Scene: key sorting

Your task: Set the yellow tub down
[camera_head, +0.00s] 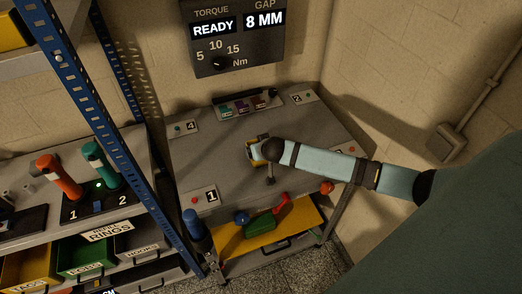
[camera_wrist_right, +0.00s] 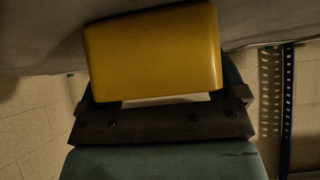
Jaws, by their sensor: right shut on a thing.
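The yellow tub (camera_wrist_right: 155,52) fills the upper middle of the right wrist view, between the fingers of my right gripper (camera_wrist_right: 160,85). My right gripper is shut on it. In the head view my right gripper (camera_head: 256,151) is over the middle of the grey bench (camera_head: 225,165); only a small yellow part of the tub (camera_head: 263,137) shows there, mostly hidden by the gripper. The grey surface lies close to the tub in the wrist view; I cannot tell whether they touch. My left gripper is not in view.
Numbered plates 1 (camera_head: 200,199), 4 (camera_head: 183,128) and 2 (camera_head: 299,97) sit near the bench edges. A dark tray with coloured pieces (camera_head: 245,105) stands at the back. A blue-posted shelf (camera_head: 112,135) rises at left. Bare bench lies left of the gripper.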

